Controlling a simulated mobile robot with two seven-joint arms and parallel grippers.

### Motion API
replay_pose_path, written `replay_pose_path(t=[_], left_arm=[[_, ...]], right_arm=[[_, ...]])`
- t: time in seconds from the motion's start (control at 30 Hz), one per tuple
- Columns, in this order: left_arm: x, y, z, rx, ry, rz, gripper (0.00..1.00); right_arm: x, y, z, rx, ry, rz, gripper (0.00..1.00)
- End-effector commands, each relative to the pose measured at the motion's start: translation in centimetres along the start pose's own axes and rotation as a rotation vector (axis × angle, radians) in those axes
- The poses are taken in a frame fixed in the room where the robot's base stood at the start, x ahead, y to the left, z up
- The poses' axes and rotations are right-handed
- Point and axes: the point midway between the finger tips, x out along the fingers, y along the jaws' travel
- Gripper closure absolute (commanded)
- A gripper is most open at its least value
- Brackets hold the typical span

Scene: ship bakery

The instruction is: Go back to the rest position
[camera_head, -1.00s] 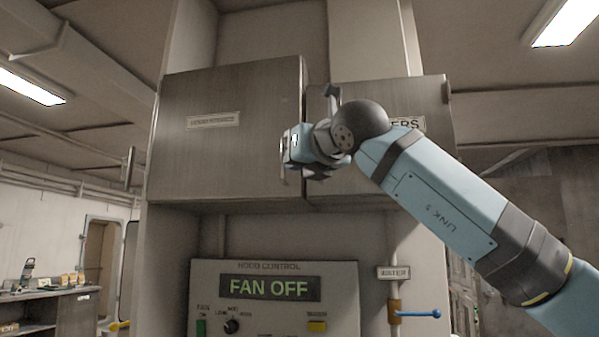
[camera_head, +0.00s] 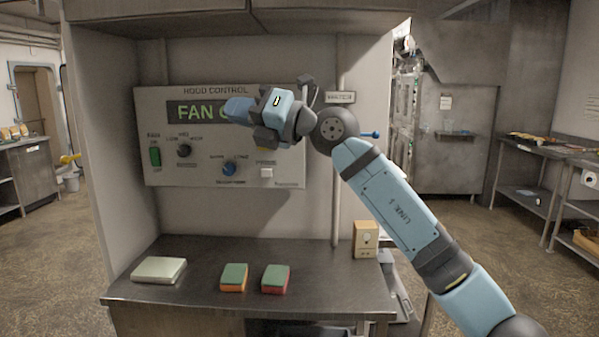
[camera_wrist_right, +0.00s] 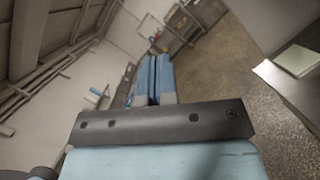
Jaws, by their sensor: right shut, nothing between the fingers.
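My right gripper (camera_head: 236,110) is raised in front of the hood control panel (camera_head: 160,169), with its light-blue fingers pointing left. It covers part of the panel's display. In the right wrist view its two blue fingers (camera_wrist_right: 153,80) lie together, with nothing between them. My right arm comes in from the lower right. My left gripper does not show in either view.
Below the panel is a metal counter (camera_head: 200,310) with a pale flat block (camera_head: 159,270) and two green-topped sponges (camera_head: 234,278) (camera_head: 275,279). A beige box (camera_head: 366,239) stands at its right end. Blue-handled valve (camera_head: 371,134) is close behind my wrist. Floor is open on both sides.

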Motion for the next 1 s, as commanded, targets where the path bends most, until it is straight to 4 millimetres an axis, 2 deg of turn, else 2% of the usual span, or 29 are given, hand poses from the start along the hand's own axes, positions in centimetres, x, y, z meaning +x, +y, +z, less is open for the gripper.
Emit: replay_pose_path(t=[0.03, 0.27, 0.47, 0.57, 0.67, 0.77, 0.8, 0.87, 1.0], left_arm=[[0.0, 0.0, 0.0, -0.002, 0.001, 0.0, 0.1], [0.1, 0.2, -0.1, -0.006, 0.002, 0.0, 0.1], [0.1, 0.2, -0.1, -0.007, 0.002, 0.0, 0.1], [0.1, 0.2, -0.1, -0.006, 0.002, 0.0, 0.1], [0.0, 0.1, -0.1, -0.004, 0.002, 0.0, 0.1], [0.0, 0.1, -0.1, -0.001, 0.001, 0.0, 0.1], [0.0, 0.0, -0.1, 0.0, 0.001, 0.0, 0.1], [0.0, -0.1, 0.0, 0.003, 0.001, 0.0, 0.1], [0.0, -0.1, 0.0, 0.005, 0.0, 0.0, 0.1]], right_arm=[[-1.2, -2.0, -1.8, 0.1, -0.029, 0.045, 1.0], [-7.4, -8.9, -7.8, 0.525, -0.236, 0.212, 1.0], [-14.3, -15.4, -13.6, 0.889, -0.48, 0.269, 1.0], [-18.2, -18.7, -17.3, 1.068, -0.615, 0.265, 1.0], [-22.3, -21.7, -21.5, 1.243, -0.755, 0.242, 1.0], [-26.5, -24.3, -26.4, 1.414, -0.898, 0.196, 1.0], [-28.2, -25.1, -28.5, 1.482, -0.954, 0.173, 1.0], [-30.8, -26.2, -31.9, 1.581, -1.039, 0.131, 1.0], [-36.5, -27.3, -40.1, 1.805, -1.226, 0.014, 1.0]])
